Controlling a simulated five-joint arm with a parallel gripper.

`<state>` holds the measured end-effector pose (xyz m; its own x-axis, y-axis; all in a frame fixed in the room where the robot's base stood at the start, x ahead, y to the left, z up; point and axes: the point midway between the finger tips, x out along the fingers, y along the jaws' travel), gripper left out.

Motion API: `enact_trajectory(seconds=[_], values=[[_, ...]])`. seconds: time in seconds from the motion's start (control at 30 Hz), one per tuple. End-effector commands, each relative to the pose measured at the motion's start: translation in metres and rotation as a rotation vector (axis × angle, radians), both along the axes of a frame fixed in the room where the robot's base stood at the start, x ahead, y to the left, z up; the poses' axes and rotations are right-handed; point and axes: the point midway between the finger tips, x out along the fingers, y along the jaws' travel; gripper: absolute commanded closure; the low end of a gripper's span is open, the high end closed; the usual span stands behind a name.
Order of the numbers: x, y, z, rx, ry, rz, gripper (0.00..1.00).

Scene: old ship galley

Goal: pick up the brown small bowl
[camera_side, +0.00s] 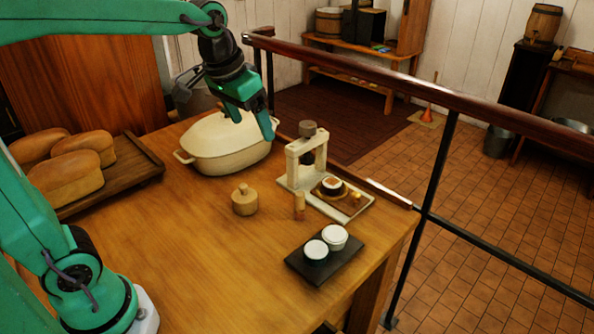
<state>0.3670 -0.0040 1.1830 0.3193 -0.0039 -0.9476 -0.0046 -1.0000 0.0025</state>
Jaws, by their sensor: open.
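A small brown bowl-like dish (320,193) sits on the pale base of a small press, right of the middle of the table. A round dark piece with a white top stands in or on it, so its inside is mostly hidden. My gripper (252,124) is open and empty. It hangs over the cream lidded pot, up and to the left of the brown dish and apart from it.
The cream pot (215,158) and the press frame (293,165) stand near my gripper. A wooden lidded jar (244,205), a small wooden peg (299,210) and a dark slate (345,270) with two white-topped cups stand nearer. Loaves lie on a wooden tray (150,172) at left.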

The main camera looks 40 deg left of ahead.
Motion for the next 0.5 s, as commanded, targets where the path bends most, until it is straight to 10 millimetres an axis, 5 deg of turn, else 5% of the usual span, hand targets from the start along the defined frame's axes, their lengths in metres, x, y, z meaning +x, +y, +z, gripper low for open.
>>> enact_trajectory(seconds=[0.5], values=[[0.11, -0.006, -0.03, 0.001, 0.121, -0.003, 0.2]])
